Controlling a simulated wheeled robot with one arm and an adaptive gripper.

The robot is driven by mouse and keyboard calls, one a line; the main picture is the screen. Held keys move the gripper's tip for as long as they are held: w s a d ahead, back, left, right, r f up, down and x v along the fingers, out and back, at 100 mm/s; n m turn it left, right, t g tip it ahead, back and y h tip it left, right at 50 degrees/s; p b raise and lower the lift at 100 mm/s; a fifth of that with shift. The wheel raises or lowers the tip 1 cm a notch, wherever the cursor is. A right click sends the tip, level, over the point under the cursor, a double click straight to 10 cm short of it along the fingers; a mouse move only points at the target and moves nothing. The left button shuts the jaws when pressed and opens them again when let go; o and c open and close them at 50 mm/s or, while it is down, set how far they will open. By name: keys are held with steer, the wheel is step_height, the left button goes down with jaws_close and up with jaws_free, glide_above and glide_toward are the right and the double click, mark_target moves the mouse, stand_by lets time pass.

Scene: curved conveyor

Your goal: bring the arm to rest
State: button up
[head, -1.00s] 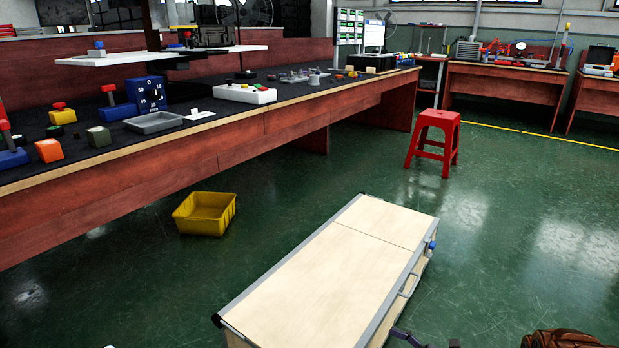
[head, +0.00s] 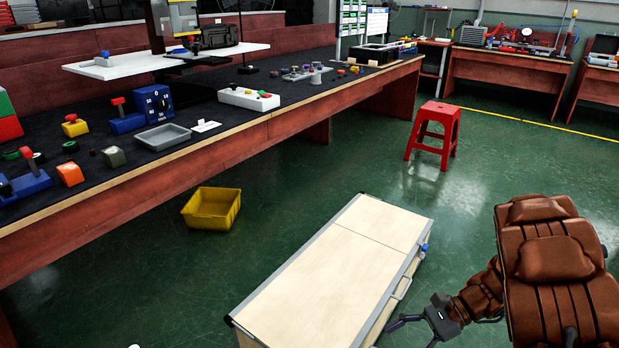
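My gripper (head: 414,334) is at the bottom of the head view, right of centre. Its dark fingers look spread apart, with nothing seen between them, though the lower finger is close to the picture's bottom edge. My brown, padded-looking arm fills the lower right, folded close to the camera. The gripper points left, beside the right side of the low wooden-topped cabinet (head: 345,265). I cannot tell whether it touches the cabinet.
A long red workbench (head: 200,165) with several tools and blocks runs along the left. A yellow bin (head: 211,209) lies on the floor beneath its edge. A red stool (head: 434,132) stands farther back. Green floor is free around the stool.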

steer(key=s+r+n+h+p, duration=0.4)
steer(key=s+r+p, duration=0.3)
steer(key=r, duration=0.7)
steer(key=s+a+r+n+h+p, duration=0.1)
steer(key=s+r+n+h+p, duration=0.3)
steer(key=s+r+p, duration=0.3)
steer(key=s+r+n+h+p, duration=0.4)
steer(key=r+p, duration=0.8)
steer(key=r, duration=0.9)
steer(key=s+n, duration=0.2)
steer(key=s, duration=0.1)
steer(key=shift+a+n+t, duration=0.3)
steer(key=shift+a+t, duration=0.1)
